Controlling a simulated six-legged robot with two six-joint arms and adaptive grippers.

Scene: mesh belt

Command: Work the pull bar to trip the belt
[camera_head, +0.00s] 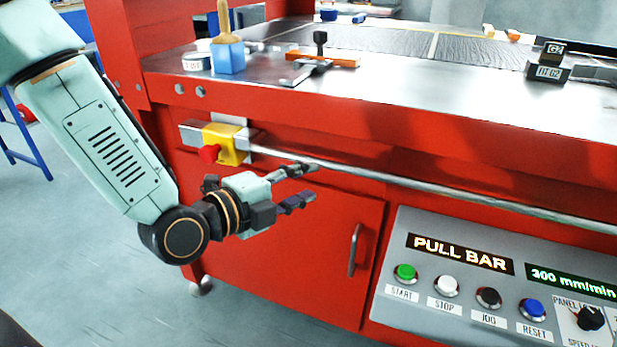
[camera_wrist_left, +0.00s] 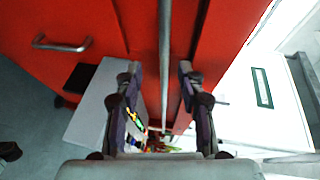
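The pull bar (camera_head: 430,188) is a long silver rod along the red machine's front, running right from a yellow block (camera_head: 225,143) with a red knob. It is straight and level along the machine. My left gripper (camera_head: 309,182) is open and empty in front of the machine, its fingers pointing right. In the left wrist view the rod (camera_wrist_left: 164,60) runs lengthwise between the two spread fingers (camera_wrist_left: 158,72). My right gripper is not in view.
A control panel (camera_head: 395,322) with coloured buttons and a lit "PULL BAR" sign (camera_head: 460,253) is at lower right. A cabinet door handle (camera_head: 354,250) sits below the bar.

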